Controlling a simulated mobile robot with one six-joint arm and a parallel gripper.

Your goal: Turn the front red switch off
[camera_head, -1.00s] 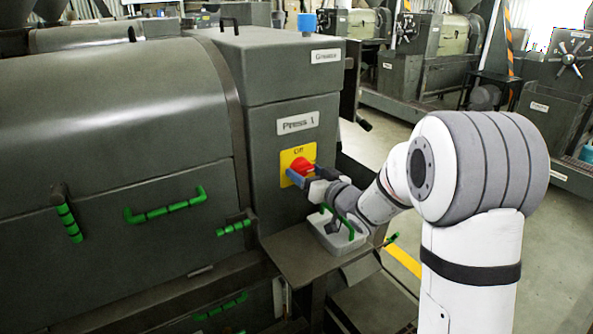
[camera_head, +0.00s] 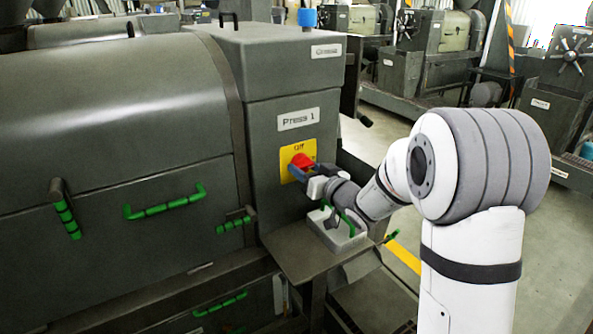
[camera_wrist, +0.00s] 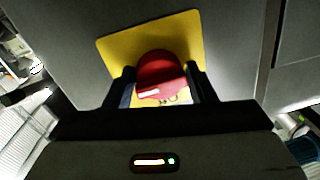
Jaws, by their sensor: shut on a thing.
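The red switch (camera_head: 302,162) sits on a yellow plate (camera_head: 311,148) on the front of the grey Press 1 cabinet (camera_head: 262,128). The word "Off" shows at the top of the plate. My gripper (camera_head: 300,172) is at the switch. In the wrist view the red knob (camera_wrist: 160,73) lies between the two dark fingers of my gripper (camera_wrist: 162,88), which are shut on it. The yellow plate (camera_wrist: 118,48) appears tilted behind it. The lower part of the knob's plate is partly hidden by my gripper.
A small shelf (camera_head: 290,258) below the switch carries a light tray (camera_head: 335,236) with a green handle, close under my arm. Green handles (camera_head: 165,204) stick out from the press at left. Other machines stand behind, across open floor (camera_head: 385,140).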

